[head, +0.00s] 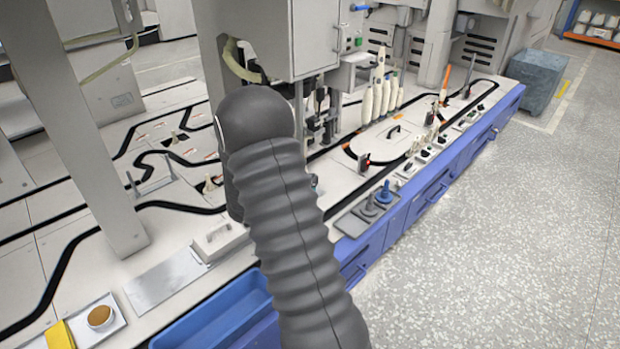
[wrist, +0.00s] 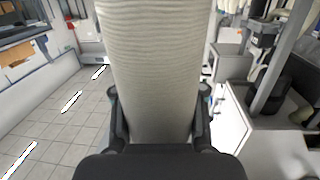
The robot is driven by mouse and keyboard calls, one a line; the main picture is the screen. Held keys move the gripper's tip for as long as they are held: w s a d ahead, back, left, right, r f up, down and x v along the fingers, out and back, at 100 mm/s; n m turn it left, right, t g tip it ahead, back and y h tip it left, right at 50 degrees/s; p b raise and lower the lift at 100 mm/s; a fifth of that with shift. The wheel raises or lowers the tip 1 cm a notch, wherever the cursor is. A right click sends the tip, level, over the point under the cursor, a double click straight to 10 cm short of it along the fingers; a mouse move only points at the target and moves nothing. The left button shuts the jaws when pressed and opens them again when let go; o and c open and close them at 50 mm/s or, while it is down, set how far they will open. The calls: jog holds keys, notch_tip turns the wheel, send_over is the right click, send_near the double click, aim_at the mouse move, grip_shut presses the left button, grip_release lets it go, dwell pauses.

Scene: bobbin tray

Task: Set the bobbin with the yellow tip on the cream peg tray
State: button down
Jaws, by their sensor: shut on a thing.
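In the wrist view my gripper (wrist: 158,95) is shut on a large cream-wound bobbin (wrist: 150,50), one finger on each side. The bobbin's upper end runs out of the picture, so its tip colour is hidden. In the head view my dark ribbed arm hides the gripper and the held bobbin. I cannot clearly make out the cream peg tray. A small off-white block (head: 220,241) sits on the bench left of my arm, but I cannot tell whether it is that tray.
Several cream bobbins (head: 378,98) stand on the machine bench at the back. A grey plate (head: 350,225) bears a grey and a blue cone-shaped piece. A blue bin (head: 215,325) and a white tray (head: 112,316) with a brown-filled bowl are at lower left.

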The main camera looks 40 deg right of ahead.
notch_tip(320, 180, down, 4)
jog(key=b, duration=0.2)
jog(key=shift+f+b, duration=0.15)
jog(key=shift+b, duration=0.25)
jog(key=shift+p, duration=0.3)
dwell(0.9)
jog(key=shift+f+b, duration=0.4)
jog(key=shift+f, duration=0.2)
dwell(0.4)
jog(key=c, duration=0.9)
grip_release()
jog(key=shift+c, duration=0.2)
jog(key=a+r+p, duration=0.1)
jog(key=a+p, duration=0.1)
jog(key=a, duration=0.9)
jog(key=shift+s+r, duration=0.2)
